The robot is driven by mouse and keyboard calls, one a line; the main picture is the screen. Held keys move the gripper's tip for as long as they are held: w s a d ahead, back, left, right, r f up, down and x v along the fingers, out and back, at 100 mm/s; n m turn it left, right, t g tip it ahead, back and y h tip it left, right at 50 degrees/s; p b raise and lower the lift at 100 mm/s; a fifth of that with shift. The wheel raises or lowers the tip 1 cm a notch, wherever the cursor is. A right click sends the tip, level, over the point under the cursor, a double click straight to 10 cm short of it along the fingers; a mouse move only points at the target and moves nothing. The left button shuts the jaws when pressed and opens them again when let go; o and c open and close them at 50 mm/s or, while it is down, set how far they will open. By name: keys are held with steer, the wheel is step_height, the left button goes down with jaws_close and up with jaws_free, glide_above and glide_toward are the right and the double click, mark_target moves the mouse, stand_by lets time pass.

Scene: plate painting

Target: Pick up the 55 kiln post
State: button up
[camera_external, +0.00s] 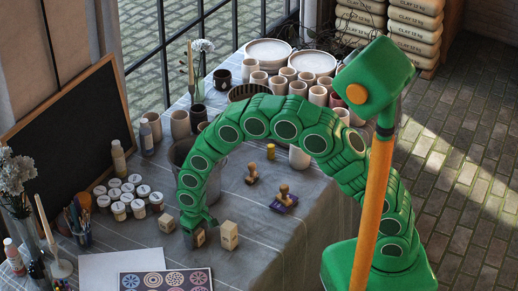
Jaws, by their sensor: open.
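Small pale blocks that look like kiln posts stand on the grey cloth of the table (285,250). One block (229,236) stands to the right of my gripper (196,236). Another block (199,238) is right at my gripper's fingers and is partly hidden by them. A third pale block (166,222) lies to the left. The blocks bear dark marks too small to read, so I cannot tell which is the 55. My gripper is open and points down, low over the table. I cannot tell whether its fingers touch the block.
Several white-lidded jars (128,192) stand left of my gripper. A grey bucket (180,152) is behind my arm. A sheet of patterned circles (166,281) and white paper (113,270) lie in front. Cups and plates (268,50) fill the back.

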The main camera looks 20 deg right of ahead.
steer(key=c, duration=1.2)
steer(key=shift+o, duration=0.2)
steer(key=shift+r, duration=0.15)
